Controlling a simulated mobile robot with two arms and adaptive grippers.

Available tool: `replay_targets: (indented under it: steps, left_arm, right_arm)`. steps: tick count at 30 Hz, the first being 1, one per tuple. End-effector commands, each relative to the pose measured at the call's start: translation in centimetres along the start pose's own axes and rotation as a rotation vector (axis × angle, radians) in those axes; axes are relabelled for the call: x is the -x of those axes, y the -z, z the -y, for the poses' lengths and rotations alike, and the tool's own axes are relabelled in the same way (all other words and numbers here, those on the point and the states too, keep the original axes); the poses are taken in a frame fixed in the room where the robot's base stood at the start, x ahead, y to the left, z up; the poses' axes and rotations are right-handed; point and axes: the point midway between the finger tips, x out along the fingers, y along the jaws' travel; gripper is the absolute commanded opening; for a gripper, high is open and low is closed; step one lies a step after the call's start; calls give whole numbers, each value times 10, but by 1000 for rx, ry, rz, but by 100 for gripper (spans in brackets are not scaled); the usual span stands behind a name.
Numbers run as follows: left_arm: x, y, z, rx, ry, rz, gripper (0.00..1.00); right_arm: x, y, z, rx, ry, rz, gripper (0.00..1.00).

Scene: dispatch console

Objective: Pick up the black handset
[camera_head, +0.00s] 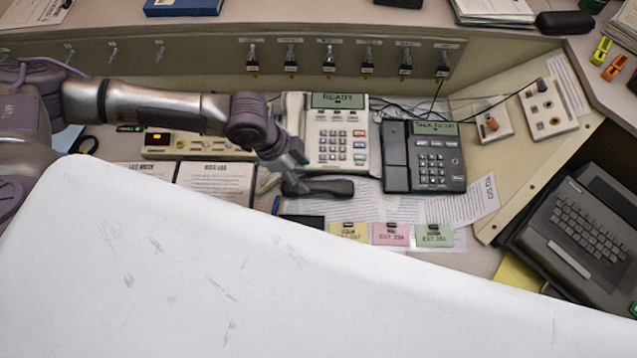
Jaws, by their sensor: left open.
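A black handset (328,188) lies on the papers in front of the cream desk phone (341,145). The black desk phone (437,166) stands to its right, with a screen that seems to read "TALK TO 251". My left gripper (292,180) reaches in from the left and points down at the handset's left end. It is open, with its fingers at or just above that end; I cannot tell whether they touch it. The gripper partly hides the handset's left end. My right gripper is not in view.
Printed sheets (216,180) lie to the left. Yellow, pink (391,234) and green cards lie in front. Cords run behind the phones to a jack box (549,107). A dark keyboard unit (583,232) stands at the right. A large white surface fills the foreground.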

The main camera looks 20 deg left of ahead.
Motion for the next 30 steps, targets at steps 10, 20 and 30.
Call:
replay_targets:
  steps: [10,20,30]
  left_arm:
    - [-36,2,0,-1,0,0,60]
    - [-80,5,3,-1,-1,2,60]
    - [-84,4,4,-1,0,0,52]
  right_arm:
    - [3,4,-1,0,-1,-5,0]
    - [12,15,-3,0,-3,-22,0]
    - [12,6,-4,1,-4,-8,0]
